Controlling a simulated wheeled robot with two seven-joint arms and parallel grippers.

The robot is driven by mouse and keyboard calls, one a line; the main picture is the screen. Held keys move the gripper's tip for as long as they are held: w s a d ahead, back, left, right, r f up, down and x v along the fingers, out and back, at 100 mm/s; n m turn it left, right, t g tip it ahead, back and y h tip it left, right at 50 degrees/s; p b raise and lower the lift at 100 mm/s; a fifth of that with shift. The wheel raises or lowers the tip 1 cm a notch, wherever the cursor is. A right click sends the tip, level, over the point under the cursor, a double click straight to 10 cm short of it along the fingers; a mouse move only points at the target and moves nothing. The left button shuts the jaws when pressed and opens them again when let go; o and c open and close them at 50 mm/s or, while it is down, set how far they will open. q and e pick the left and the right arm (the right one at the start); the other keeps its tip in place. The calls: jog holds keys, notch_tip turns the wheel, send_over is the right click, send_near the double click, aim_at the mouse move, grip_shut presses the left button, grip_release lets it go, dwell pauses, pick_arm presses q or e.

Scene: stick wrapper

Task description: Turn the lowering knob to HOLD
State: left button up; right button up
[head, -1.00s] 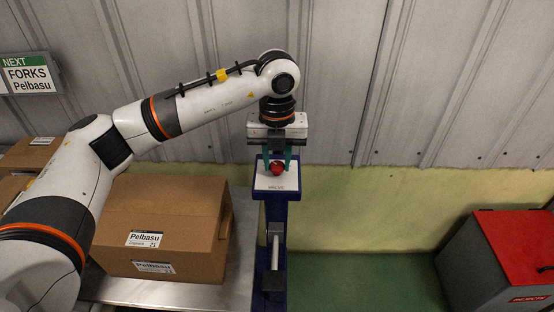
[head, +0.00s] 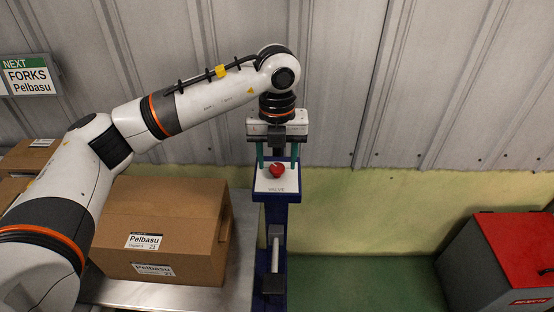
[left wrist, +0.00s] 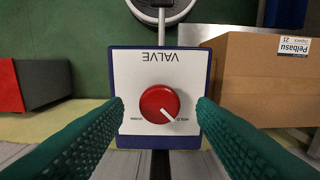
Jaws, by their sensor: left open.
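The lowering knob is the round red knob (head: 277,170) on a white plate marked VALVE (head: 264,186), at the top of a blue post. In the left wrist view the knob (left wrist: 155,97) carries a white pointer line aimed at the lower right, toward the small HOLD label (left wrist: 182,121). A second small label sits at the lower left and looks like DOWN. My left gripper (head: 277,162) is open above the plate, its teal fingers on either side of the knob with clear gaps. My right gripper is in neither view.
A cardboard box labelled Pelbasu (head: 170,205) stands on a metal surface (head: 240,250) just left of the post. A grey bin with a red lid (head: 515,245) is at the far right. A corrugated wall (head: 400,80) stands behind. The green floor between post and bin is clear.

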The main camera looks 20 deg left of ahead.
aim_at(277, 167)
pick_arm(q)
notch_tip(277, 167, up, 11)
jog(key=b, duration=0.1)
dwell(0.6)
